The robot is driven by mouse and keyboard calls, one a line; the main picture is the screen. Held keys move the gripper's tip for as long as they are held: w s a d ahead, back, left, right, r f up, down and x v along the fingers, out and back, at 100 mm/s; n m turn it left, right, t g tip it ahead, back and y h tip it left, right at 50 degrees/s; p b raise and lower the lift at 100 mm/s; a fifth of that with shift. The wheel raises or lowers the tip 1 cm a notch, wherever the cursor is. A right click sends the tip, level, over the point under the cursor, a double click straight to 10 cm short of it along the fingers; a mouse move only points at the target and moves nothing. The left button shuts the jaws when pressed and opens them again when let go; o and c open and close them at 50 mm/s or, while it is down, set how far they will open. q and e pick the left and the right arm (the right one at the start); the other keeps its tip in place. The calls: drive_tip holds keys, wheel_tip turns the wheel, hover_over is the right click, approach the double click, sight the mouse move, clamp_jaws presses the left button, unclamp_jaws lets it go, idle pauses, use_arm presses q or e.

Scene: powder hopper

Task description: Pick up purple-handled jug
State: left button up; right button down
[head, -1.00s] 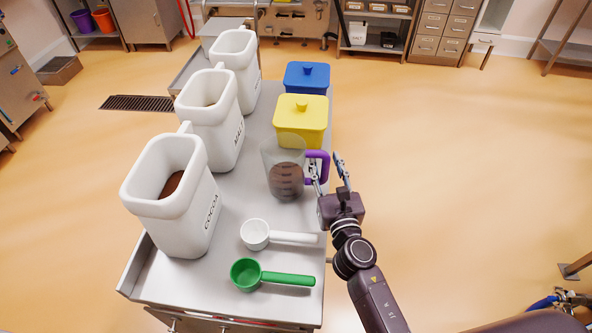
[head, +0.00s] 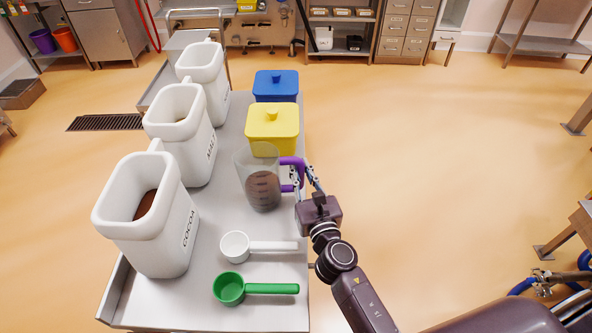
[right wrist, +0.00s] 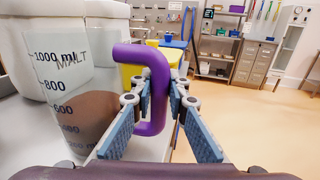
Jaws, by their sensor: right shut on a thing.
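The clear jug (head: 262,190) stands upright on the cart, part filled with brown powder. Its purple handle (head: 292,161) points right. In the right wrist view the jug (right wrist: 75,90) shows volume marks at the left, and the purple handle (right wrist: 158,85) stands between my fingers. My right gripper (head: 303,178) has come in from the right side and is shut on the handle, with a finger on each side of it (right wrist: 155,105). The jug seems to rest on the cart top. My left gripper is not in view.
White bins, including a cocoa bin (head: 150,215) and a malt bin (head: 182,130), line the cart's left side. A yellow lidded box (head: 272,130) and a blue one (head: 275,84) stand behind the jug. A white scoop (head: 236,246) and a green scoop (head: 230,288) lie in front.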

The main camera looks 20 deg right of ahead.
sight(301, 163)
drive_tip(key=shift+r+p, duration=1)
drive_tip(key=shift+r, duration=0.5)
wheel_tip(301, 163, up, 7)
drive_tip(key=p, duration=0.3)
drive_tip(key=shift+f+p, duration=0.2)
drive_tip(key=shift+p, duration=0.15)
wheel_tip(301, 163, up, 10)
drive_tip(key=p, duration=0.2)
drive_tip(key=shift+r, duration=0.2)
idle(0.5)
